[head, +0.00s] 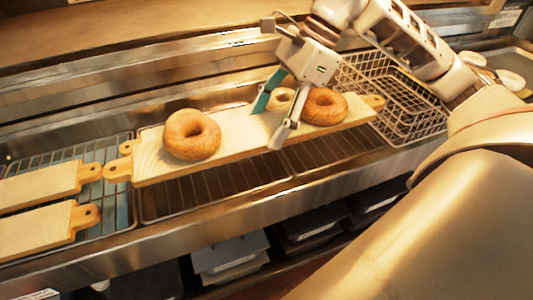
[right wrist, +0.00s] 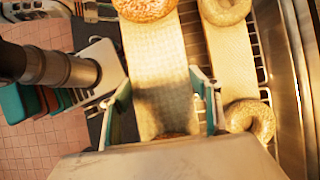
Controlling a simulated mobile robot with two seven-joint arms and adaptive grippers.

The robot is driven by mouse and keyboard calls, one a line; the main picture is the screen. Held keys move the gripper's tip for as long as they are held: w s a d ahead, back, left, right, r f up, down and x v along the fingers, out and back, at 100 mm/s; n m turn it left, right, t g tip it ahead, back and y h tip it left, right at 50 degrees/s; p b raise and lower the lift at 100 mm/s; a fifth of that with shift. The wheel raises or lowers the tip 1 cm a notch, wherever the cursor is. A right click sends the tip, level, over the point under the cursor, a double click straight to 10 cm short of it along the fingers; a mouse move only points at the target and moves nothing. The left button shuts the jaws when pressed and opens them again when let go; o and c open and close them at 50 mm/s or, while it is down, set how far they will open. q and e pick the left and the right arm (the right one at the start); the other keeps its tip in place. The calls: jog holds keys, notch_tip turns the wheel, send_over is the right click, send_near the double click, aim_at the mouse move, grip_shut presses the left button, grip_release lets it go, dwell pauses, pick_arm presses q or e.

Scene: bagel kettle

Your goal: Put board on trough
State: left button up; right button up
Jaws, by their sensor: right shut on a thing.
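A long pale wooden board (head: 235,128) lies along the metal trough (head: 225,205), over the wire racks. My right gripper (head: 274,114) is shut on this board, its fingers at the two long sides; the right wrist view shows the board (right wrist: 160,75) between the fingers (right wrist: 163,103). A large bagel (head: 192,134) sits left of the gripper, and bagels (head: 280,98) and (head: 325,105) sit right of it. A second board (right wrist: 222,60) with bagels runs beside it in the right wrist view. Whether the held board touches the trough is unclear. My left gripper is not in view.
Two bare boards (head: 40,185) and (head: 45,228) with rounded handles lie on a rack at the left. A wire basket (head: 395,105) stands at the right, close to the board's end. Dark bins (head: 310,230) sit below the trough's front edge.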

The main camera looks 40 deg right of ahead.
notch_tip(320, 180, down, 9)
jog(key=shift+r+b, duration=0.1)
jog(key=shift+b, duration=0.45)
jog(key=o, duration=1.5)
jog(key=p+v, duration=0.1)
jog(key=v, duration=1.1)
